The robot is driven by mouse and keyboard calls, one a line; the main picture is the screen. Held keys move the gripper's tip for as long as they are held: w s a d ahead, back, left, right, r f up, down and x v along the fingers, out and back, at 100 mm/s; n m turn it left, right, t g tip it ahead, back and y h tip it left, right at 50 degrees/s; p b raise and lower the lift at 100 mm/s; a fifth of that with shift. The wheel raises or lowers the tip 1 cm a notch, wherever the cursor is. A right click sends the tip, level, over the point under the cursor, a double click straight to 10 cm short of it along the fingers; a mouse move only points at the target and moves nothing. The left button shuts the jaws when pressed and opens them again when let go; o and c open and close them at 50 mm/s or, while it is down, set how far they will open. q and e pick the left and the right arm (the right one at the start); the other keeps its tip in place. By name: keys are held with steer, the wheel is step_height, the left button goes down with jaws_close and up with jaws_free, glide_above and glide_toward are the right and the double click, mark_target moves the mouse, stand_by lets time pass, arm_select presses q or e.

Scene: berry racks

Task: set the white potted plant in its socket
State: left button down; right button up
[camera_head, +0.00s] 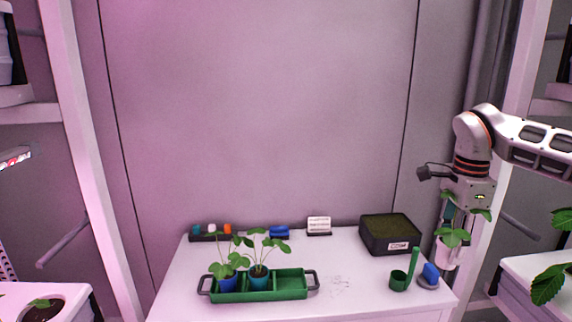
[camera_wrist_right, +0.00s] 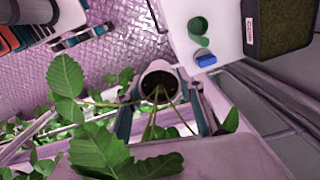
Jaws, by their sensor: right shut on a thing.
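The white potted plant (camera_head: 447,254) hangs from my right gripper (camera_head: 453,228), above the gap between the table and the right rack. In the right wrist view the white pot (camera_wrist_right: 158,73) shows from above, with dark soil and several stems. The two fingers of my right gripper (camera_wrist_right: 161,112) stand on either side of it, shut on the pot. Leaves cover part of the fingers and the pot. I cannot make out an empty socket in either view. My left gripper is not in view.
White racks stand left (camera_head: 70,297) and right (camera_head: 520,268).

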steer(key=s+a+f+n, duration=1.1)
steer(key=f+n, duration=0.2)
steer(key=n, duration=0.6)
steer(key=shift+s+a, duration=0.15)
steer(key=shift+s, duration=0.2)
steer(key=shift+a, duration=0.1)
